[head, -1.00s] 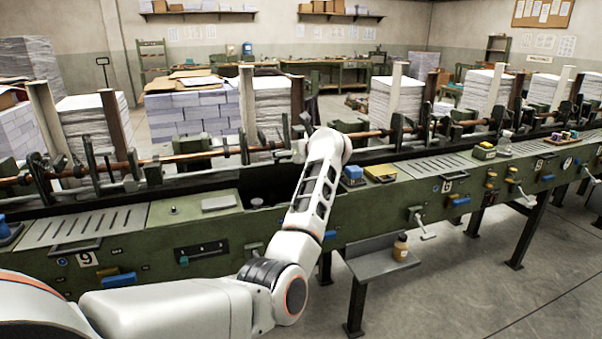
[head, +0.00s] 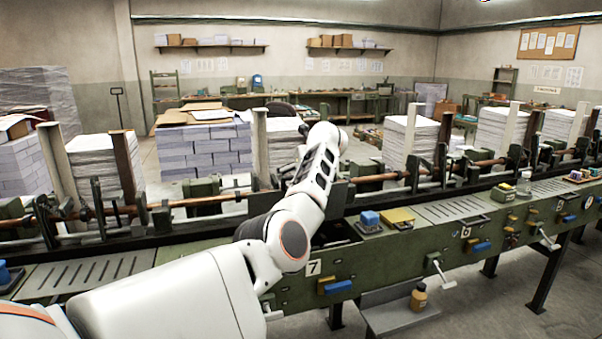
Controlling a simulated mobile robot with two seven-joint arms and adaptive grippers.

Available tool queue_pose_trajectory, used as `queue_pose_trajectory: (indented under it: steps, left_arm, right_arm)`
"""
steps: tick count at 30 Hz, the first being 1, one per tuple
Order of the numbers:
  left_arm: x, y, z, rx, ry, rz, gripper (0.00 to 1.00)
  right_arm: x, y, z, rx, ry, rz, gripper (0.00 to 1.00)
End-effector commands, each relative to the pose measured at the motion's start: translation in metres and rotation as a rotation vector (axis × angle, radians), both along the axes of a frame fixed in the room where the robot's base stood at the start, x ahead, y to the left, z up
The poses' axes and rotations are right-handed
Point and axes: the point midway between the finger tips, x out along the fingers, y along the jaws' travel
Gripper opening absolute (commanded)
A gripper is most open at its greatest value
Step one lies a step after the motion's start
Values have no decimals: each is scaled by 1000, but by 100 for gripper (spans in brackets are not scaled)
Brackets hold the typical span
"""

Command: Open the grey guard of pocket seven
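A number plate "7" (head: 314,267) is on the green front of the machine, with a yellow and a blue part (head: 338,287) beside it. Above the plate, to the right of my arm, a dark recess (head: 335,236) shows in the machine's top. My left arm reaches across the machine and covers most of the area around pocket seven. I cannot make out the grey guard there or tell whether it is open. My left gripper is hidden behind the arm, beyond its far end. My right gripper is out of view.
A slotted grey panel (head: 452,210) lies flat above plate "6" (head: 466,232). Another slotted panel (head: 80,276) lies at left. A blue item (head: 369,219) and yellow box (head: 397,217) sit right of the recess. A crank (head: 440,272) and bottle (head: 418,297) are near the front.

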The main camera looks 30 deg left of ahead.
Motion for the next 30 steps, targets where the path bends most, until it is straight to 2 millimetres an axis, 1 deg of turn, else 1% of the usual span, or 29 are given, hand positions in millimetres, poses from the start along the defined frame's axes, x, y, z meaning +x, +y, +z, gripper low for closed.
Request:
queue_pose_trajectory:
  steps: [1, 9, 22, 23, 24, 30]
  left_arm:
    - [1, 2, 7, 11, -9, 0, 54]
    - [1, 2, 9, 11, -10, 0, 54]
    - [1, 3, 11, 14, -12, 0, 54]
    - [1, 3, 11, 14, -12, 0, 98]
    - [1, 3, 11, 13, -11, 0, 100]
    - [1, 1, 7, 8, -6, 0, 100]
  right_arm:
    - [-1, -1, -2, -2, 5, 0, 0]
    - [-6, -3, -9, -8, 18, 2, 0]
    - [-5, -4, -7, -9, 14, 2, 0]
    - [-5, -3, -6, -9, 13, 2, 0]
    - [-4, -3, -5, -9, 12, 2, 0]
    - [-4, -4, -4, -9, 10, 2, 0]
